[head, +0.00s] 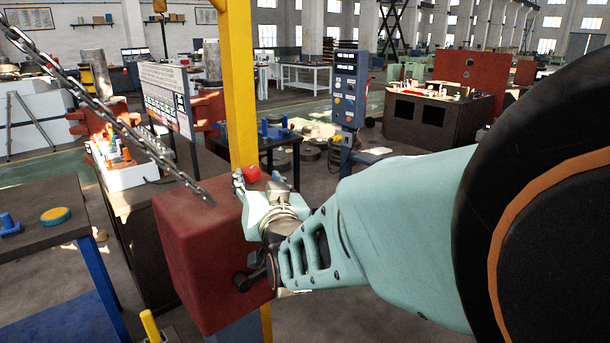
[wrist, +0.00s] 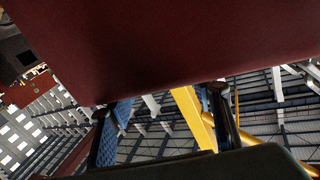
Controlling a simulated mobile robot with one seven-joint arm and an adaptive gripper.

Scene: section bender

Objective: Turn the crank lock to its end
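My gripper (head: 259,182) is over the top right edge of a dark red block (head: 205,255) in the head view. In the wrist view its two fingers (wrist: 165,112) stand apart with nothing visible gripped between them. The block's dark red face (wrist: 150,45) fills the upper part of that view, close to the fingers. A small red round thing (head: 251,174) shows near the fingertips; I cannot tell whether they touch it. A dark lever-like part (head: 244,281) shows at the block's right side, partly behind my arm. I cannot tell which part is the crank lock.
A yellow post (head: 238,80) rises behind the block. A chain (head: 110,115) slants down at the left. A table (head: 45,220) with blue legs stands at the left. A blue control panel (head: 348,90) stands behind my gripper. My arm covers the right side.

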